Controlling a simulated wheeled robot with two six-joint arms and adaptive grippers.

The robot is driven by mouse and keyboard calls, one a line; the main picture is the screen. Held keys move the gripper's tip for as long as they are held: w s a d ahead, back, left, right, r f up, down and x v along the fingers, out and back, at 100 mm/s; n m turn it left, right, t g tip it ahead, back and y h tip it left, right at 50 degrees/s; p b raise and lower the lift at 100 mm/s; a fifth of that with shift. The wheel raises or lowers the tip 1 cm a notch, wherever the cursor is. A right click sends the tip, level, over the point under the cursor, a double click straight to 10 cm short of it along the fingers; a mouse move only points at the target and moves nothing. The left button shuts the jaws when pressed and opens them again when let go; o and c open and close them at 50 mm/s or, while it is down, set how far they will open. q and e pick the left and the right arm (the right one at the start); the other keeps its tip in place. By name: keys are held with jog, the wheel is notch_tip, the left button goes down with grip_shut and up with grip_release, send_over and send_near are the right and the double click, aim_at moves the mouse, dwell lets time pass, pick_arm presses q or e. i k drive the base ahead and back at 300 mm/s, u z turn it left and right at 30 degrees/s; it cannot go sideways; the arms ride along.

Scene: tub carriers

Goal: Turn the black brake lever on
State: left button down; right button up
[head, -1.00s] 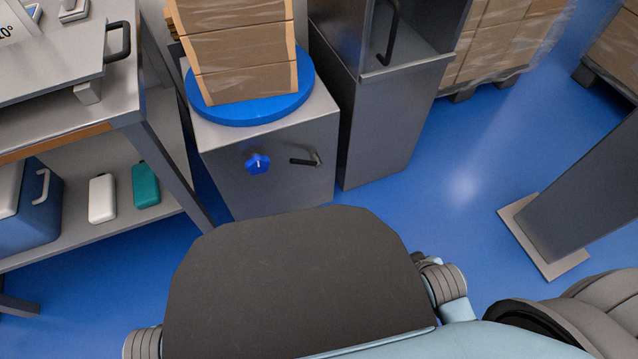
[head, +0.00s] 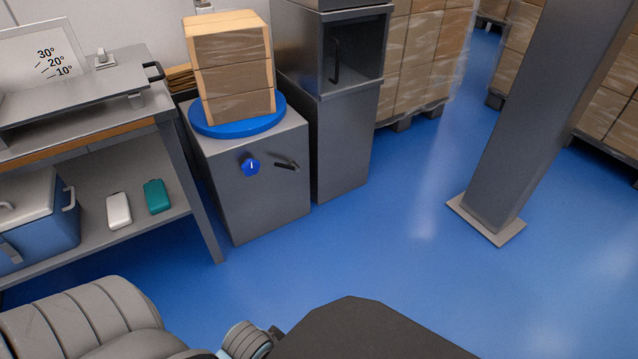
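The black brake lever (head: 287,165) is on the front face of a grey cabinet (head: 262,205). It is a short dark handle that slopes slightly down to the right. A blue knob (head: 251,167) with a pale mark sits just left of it. A round blue turntable (head: 237,121) tops the cabinet and carries stacked cardboard boxes (head: 236,75). Neither gripper shows in the head view. Only parts of my own body show at the bottom, well apart from the lever.
A metal bench (head: 180,160) stands left, with a blue cooler (head: 50,226), a white bottle (head: 118,211) and a teal bottle (head: 157,197) on its shelf. A tall grey cabinet (head: 340,150) adjoins on the right. A grey post (head: 505,150) stands farther right. Blue floor (head: 400,240) between is clear.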

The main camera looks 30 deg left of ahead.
aim_at(292, 165)
jog(key=i, duration=2.45)
jog(key=u, duration=1.45)
jog(key=i, duration=0.75)
jog(key=u, duration=1.2)
jog(key=i, duration=0.2)
jog(key=u, duration=0.1)
